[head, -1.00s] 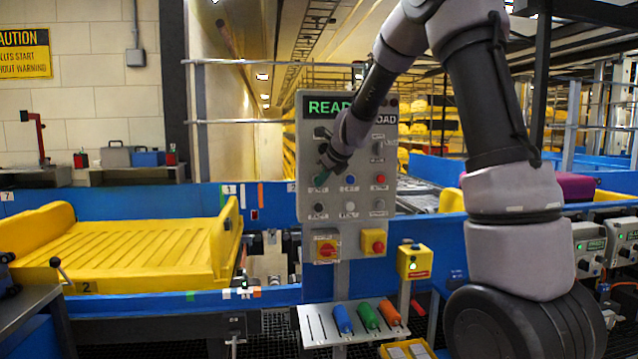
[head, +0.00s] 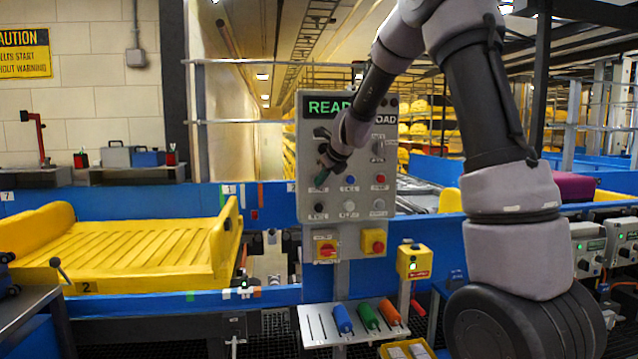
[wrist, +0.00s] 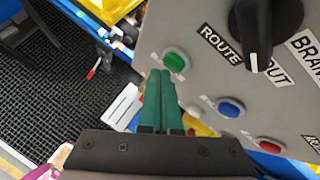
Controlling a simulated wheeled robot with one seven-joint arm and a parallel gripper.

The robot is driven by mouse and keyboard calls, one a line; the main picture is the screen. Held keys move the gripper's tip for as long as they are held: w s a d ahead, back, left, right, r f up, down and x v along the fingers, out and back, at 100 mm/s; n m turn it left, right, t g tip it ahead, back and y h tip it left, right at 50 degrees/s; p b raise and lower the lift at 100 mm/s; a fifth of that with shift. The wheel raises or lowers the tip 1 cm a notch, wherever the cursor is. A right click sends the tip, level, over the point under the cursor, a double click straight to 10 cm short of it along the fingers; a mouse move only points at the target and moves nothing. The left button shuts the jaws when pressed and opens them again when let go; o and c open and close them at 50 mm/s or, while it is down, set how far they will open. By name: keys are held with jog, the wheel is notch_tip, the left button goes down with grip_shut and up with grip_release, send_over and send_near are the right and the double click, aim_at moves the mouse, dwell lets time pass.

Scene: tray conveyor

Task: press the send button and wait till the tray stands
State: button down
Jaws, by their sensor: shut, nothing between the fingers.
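My gripper (head: 321,179) is shut, with its green fingers pointing at the grey control panel (head: 312,206). In the wrist view its fingertips (wrist: 160,74) are beside the green button (wrist: 177,61); I cannot tell whether they touch it. The button's label is not readable, and in the head view the gripper hides the button. A blue button (head: 350,181) and a red button (head: 380,180) sit to its right. The panel's lit display (head: 325,107) shows "READ", the rest hidden by my arm. A yellow tray (head: 227,250) lies on the conveyor at left.
A shelf (head: 318,325) holds blue, green and orange handles. A blue conveyor side (head: 170,302) runs past the tray.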

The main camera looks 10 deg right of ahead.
jog(key=shift+w, duration=0.55)
dwell(0.7)
jog(key=shift+s, duration=0.95)
